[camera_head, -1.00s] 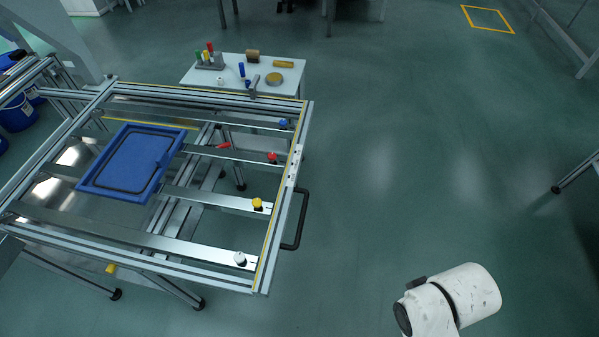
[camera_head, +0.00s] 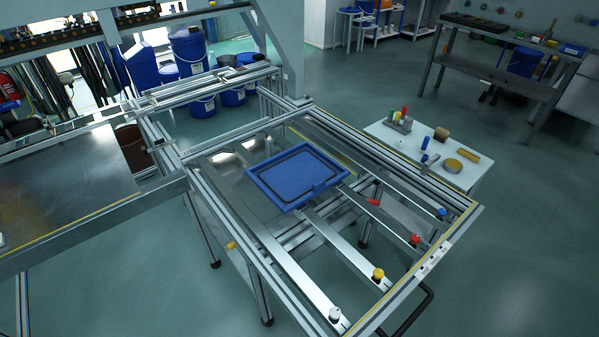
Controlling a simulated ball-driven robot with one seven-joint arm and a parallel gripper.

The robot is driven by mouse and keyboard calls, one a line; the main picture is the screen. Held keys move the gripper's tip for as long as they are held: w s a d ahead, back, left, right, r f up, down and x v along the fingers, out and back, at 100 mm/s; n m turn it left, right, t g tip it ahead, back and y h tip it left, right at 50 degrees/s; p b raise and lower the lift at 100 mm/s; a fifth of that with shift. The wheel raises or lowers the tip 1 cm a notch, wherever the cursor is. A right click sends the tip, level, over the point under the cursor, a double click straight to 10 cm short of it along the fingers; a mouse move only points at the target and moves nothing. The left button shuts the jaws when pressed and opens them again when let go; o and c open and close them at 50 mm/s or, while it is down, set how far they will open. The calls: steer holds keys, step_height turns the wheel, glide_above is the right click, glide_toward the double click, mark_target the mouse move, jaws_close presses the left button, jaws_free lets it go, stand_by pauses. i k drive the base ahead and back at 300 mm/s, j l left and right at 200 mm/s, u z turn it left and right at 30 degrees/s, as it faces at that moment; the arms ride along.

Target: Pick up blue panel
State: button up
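The blue panel (camera_head: 296,174) is a flat blue rectangle with a raised rim and a dark groove inside it. It lies across the metal bars of the aluminium fixture frame (camera_head: 228,204), near the middle of the picture. A small tab shows on its right side. My gripper is not in view, and nothing is seen touching the panel.
Coloured knobs, such as the yellow one (camera_head: 378,274) and red one (camera_head: 415,239), sit on the bars. A black handle (camera_head: 418,312) juts from the near right side. A small white table (camera_head: 468,174) with tools stands behind. Open floor lies right.

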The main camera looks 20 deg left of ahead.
mark_target(290, 178)
steer(key=i+j+u, duration=0.2)
steer(key=i+j, duration=0.45)
steer(key=j, duration=0.15)
steer(key=i+j+u, duration=0.25)
steer(key=i+j, duration=0.45)
steer(key=i+j+u, duration=0.2)
steer(key=i+j, duration=0.35)
steer(key=i, duration=0.2)
